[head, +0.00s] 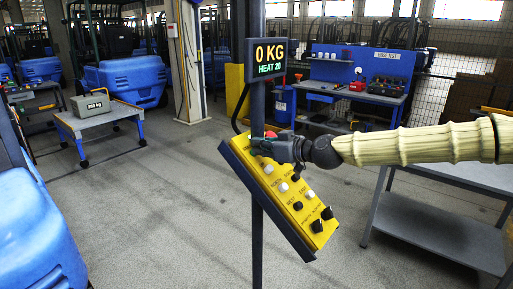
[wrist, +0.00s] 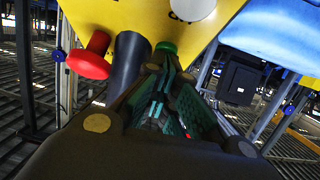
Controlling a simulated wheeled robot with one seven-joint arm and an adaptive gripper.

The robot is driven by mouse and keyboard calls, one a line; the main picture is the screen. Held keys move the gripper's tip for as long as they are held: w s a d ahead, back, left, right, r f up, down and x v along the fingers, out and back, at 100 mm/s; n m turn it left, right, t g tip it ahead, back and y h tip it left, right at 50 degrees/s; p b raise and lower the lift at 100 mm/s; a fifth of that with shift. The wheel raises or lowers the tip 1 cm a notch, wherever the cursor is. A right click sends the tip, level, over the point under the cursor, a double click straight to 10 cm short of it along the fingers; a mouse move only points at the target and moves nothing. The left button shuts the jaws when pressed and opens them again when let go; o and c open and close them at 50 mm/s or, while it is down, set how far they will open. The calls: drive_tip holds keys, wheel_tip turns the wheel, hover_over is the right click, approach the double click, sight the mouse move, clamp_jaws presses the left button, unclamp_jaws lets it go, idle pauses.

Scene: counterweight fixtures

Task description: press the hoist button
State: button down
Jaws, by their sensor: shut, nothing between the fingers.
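The yellow control panel (head: 297,199) is mounted tilted on a dark post, with several white and black knobs and buttons. Its small labels are too blurred to tell which button is the hoist one. My gripper (head: 262,147) is shut and empty at the panel's upper end, covering part of it. In the wrist view, my gripper's fingertips (wrist: 166,72) are close below a green button (wrist: 166,47); I cannot tell whether they touch. A red mushroom button (wrist: 90,56), a black cylindrical part (wrist: 129,58) and a white button (wrist: 194,8) are beside it.
A display (head: 271,58) above the panel reads 0 KG, HEAT 20. A grey metal table (head: 440,225) stands at right, a blue workbench (head: 350,93) behind. A cart (head: 95,122) carries a grey weight (head: 91,105) at left. The floor between is clear.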

drive_tip(key=r+b+v, duration=0.2)
drive_tip(key=b+v, duration=0.1)
drive_tip(key=v, duration=1)
drive_tip(key=shift+w+a+r+b, duration=0.25)
drive_tip(key=shift+b, duration=0.05)
drive_tip(key=c, duration=2.2)
unclamp_jaws()
idle(0.5)
